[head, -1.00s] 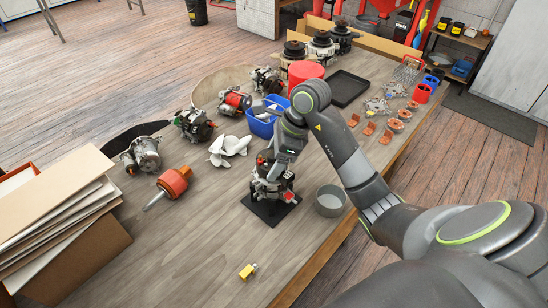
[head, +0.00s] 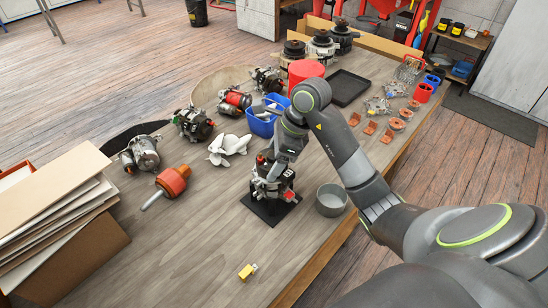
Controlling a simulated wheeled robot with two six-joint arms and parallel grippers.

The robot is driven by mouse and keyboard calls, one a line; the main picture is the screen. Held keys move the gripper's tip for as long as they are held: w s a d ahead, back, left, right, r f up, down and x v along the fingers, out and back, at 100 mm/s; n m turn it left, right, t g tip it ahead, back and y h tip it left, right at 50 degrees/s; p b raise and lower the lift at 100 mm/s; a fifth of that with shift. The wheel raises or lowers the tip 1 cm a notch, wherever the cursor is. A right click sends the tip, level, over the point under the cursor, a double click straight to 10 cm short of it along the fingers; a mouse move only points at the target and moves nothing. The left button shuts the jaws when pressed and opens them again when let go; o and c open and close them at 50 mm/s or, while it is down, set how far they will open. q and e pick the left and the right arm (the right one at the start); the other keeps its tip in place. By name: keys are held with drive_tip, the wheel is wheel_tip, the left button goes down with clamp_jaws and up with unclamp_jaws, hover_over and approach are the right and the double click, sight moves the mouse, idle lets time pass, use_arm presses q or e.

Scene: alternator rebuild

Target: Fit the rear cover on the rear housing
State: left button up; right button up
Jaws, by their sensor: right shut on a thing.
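The rear housing (head: 274,190) sits on a square black mat (head: 262,214) near the middle of the table, with a small red part at its right side. My right gripper (head: 267,168) points down directly over the housing. It is shut on a dark piece at the top, which appears to be the rear cover (head: 261,172). The fingers and the arm hide most of this piece, so I cannot tell whether it is seated on the housing. My left gripper is not in view.
A grey round bowl (head: 331,200) stands just right of the mat. A blue bin (head: 262,127) and a white propeller-shaped part (head: 227,148) lie behind. A yellow item (head: 247,271) lies in front. Cardboard sheets (head: 50,215) fill the left.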

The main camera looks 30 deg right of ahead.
drive_tip(key=shift+f+b, duration=0.15)
drive_tip(key=shift+b, duration=0.25)
idle(0.3)
idle(0.4)
drive_tip(key=o, duration=1.1)
drive_tip(key=shift+c, duration=0.2)
